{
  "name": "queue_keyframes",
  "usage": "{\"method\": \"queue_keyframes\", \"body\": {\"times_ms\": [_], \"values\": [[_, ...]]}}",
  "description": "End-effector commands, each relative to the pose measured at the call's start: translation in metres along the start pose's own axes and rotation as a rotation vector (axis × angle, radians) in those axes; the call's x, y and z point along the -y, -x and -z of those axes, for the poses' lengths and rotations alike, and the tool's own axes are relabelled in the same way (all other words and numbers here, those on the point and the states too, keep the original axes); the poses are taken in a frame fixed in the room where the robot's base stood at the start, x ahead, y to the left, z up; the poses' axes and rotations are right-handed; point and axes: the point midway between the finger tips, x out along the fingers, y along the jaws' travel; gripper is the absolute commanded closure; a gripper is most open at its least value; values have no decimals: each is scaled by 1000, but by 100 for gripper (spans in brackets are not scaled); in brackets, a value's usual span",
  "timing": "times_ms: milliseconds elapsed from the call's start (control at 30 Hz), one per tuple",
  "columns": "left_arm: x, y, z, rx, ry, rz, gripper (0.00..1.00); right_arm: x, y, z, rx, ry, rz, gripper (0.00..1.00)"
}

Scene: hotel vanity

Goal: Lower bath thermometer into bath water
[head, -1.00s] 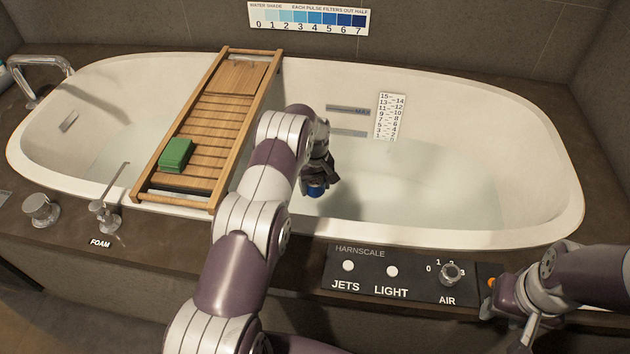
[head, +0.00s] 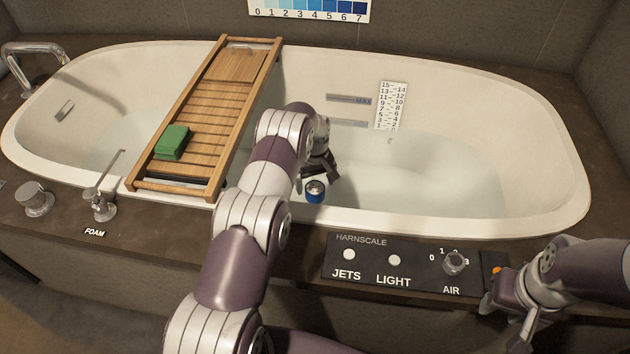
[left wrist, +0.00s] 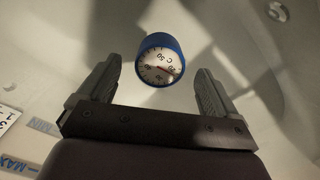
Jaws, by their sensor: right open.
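The bath thermometer (head: 315,192), blue-sided with a white dial, sits in the tub (head: 500,226) near its front wall, at the bath water (head: 410,185). In the left wrist view the thermometer (left wrist: 160,60) is dial-up, just beyond and between my left fingertips, with clear gaps on both sides. My left gripper (head: 318,172) is open above it; its spread fingers also show in the left wrist view (left wrist: 158,85). How deep the thermometer sits is hard to tell. My right gripper (head: 514,308) is open and empty over the front ledge, by the control panel.
A wooden caddy (head: 208,98) with a green block (head: 173,142) spans the tub left of my left arm. A white depth scale (head: 391,106) is on the far wall. The control panel (head: 400,268) lies on the front ledge. The tub's right half is clear.

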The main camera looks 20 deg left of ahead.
Motion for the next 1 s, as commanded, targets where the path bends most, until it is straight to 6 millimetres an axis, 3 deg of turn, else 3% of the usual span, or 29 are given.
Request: {"method": "queue_keyframes", "body": {"times_ms": [133,500,667,1000], "values": [[0,17,0,-1,0,0,7,0,9,1,0,0,0,57],[0,111,0,-1,0,-1,7,0,42,5,0,0,0,57],[0,126,0,-1,0,0,7,0,46,5,0,0,0,57],[0,127,0,0,0,0,7,0,45,5,0,0,0,57]]}}
